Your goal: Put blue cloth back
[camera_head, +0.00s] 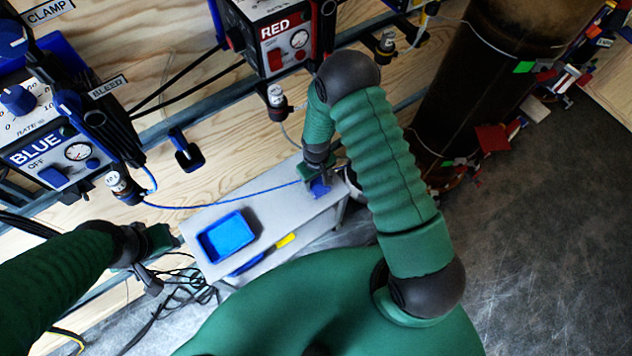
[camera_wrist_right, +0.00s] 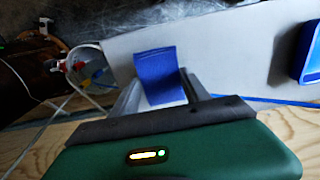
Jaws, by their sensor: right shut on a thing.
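The blue cloth (camera_wrist_right: 158,72) shows in the right wrist view as a flat blue piece between the two fingers of my right gripper (camera_wrist_right: 162,92), which is shut on it. In the head view the cloth (camera_head: 320,188) shows as a small blue patch at the gripper (camera_head: 316,179), over the right end of the grey bench; whether it touches the bench is unclear. A blue tray (camera_head: 205,247) sits on the bench, left of the cloth. My left gripper (camera_head: 163,262) is beside the bench's left end; its finger opening is unclear, and I see nothing held in it.
The grey bench (camera_head: 270,212) has free room between tray and cloth. A blue cord (camera_head: 225,197) runs across its back to near my right gripper. A yellow item (camera_head: 286,240) is near the bench's front. The BLUE box (camera_head: 45,150), the RED box (camera_head: 280,40) and a brown cylinder (camera_head: 470,75) stand around.

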